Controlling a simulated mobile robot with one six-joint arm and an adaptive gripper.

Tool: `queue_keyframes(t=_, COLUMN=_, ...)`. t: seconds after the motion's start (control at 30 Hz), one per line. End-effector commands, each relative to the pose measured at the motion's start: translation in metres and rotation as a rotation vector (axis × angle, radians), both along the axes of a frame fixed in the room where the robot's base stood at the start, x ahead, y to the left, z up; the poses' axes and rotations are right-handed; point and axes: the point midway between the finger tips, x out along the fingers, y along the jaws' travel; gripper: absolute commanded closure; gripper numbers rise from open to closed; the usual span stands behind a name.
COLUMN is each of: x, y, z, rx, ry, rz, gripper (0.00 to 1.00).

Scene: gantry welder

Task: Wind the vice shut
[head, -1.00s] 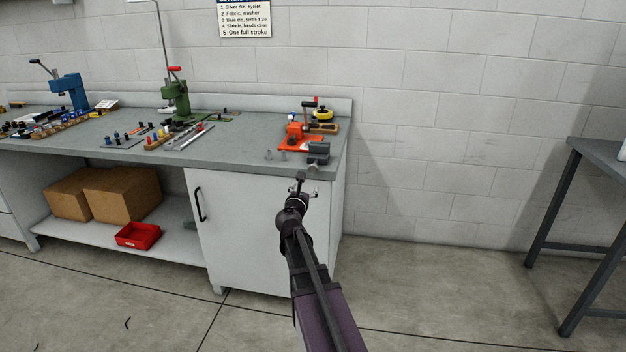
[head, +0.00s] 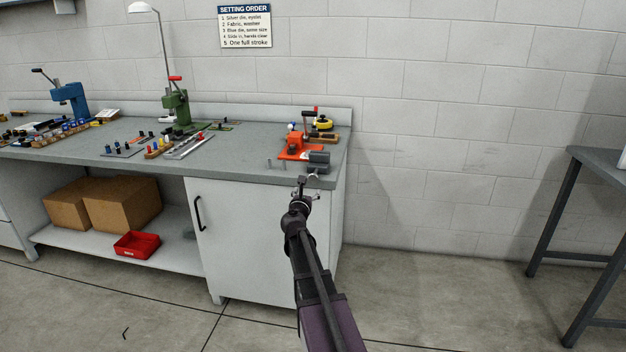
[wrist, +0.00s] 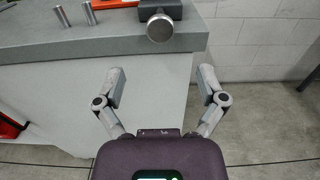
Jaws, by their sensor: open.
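The vice (head: 318,158) is a small dark grey body at the front right edge of the workbench. In the wrist view the vice body (wrist: 172,8) is cut off at the top, and a round metal end (wrist: 160,28) on it faces me. No crank handle can be clearly made out, and the jaw gap is not visible. My gripper (head: 306,186) is in front of the bench edge, just below the vice. In the wrist view my gripper (wrist: 161,80) is open and empty, its fingers spread on either side below the round end, apart from it.
An orange fixture (head: 298,148) stands behind the vice, and two short metal pins (wrist: 75,15) stand left of it. The grey bench top (head: 235,160) has presses and small parts farther left. A white cabinet (head: 250,235) is below. Open floor lies to the right, before another table (head: 598,165).

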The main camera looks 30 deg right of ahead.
Motion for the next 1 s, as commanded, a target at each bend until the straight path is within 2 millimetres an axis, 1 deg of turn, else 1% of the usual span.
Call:
queue_keyframes(t=0.03, x=0.009, y=-0.007, z=0.000, rx=0.000, ry=0.000, rz=-0.001, gripper=0.10)
queue_keyframes(t=0.2, x=0.028, y=-0.025, z=0.000, rx=0.000, ry=0.000, rz=0.000, gripper=0.10)
queue_keyframes(t=0.4, x=0.050, y=-0.047, z=0.000, rx=0.000, ry=0.000, rz=-0.001, gripper=0.10)
queue_keyframes(t=0.53, x=0.061, y=-0.058, z=0.000, rx=0.000, ry=0.000, rz=-0.001, gripper=0.10)
queue_keyframes(t=0.73, x=0.072, y=-0.068, z=0.000, rx=0.000, ry=0.000, rz=0.001, gripper=0.10)
queue_keyframes(t=1.0, x=0.074, y=-0.071, z=0.000, rx=0.000, ry=0.000, rz=0.000, gripper=0.10)
